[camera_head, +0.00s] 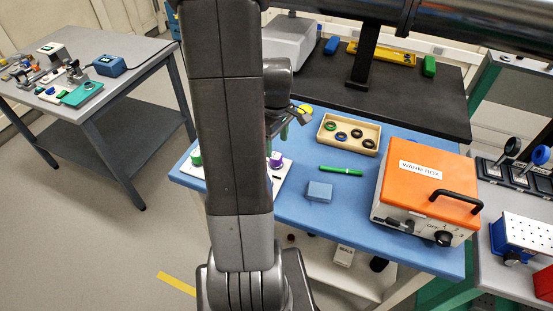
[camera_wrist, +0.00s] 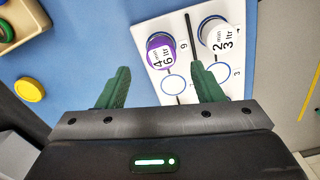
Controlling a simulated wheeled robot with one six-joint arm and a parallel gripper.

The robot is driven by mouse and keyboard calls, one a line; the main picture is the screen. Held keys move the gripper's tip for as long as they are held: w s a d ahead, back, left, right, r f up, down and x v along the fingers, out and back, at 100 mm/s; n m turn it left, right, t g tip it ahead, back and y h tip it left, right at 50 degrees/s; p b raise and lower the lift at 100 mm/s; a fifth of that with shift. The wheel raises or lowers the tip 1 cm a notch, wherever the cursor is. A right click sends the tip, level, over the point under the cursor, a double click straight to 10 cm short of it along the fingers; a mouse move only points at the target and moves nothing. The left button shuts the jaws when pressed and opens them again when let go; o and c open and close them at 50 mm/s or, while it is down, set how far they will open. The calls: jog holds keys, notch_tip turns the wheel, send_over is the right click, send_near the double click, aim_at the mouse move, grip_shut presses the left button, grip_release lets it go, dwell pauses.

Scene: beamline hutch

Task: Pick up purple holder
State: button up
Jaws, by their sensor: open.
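The purple holder (camera_wrist: 153,58) is a round purple piece with a white labelled top. It stands on a white board (camera_wrist: 181,92) with printed rings and numbers; in the head view the purple holder (camera_head: 275,160) shows just right of my arm. My gripper (camera_wrist: 161,86) is open and empty. Its green fingers are spread, with the purple holder ahead of the gap between them, apart from both. In the head view my gripper (camera_head: 284,128) hangs above the blue table, partly hidden by my arm. A second holder (camera_wrist: 213,35) with a white labelled top stands to the right.
A green holder (camera_head: 196,158) stands left of my arm. A yellow disc (camera_wrist: 29,90) lies left in the wrist view.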

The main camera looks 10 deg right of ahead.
aim_at(275, 155)
jog(key=shift+a+f+p, duration=0.15)
jog(key=shift+f+p, duration=0.4)
jog(key=shift+f, duration=2.55)
jog(key=c, duration=1.1)
jog(key=shift+r, duration=0.1)
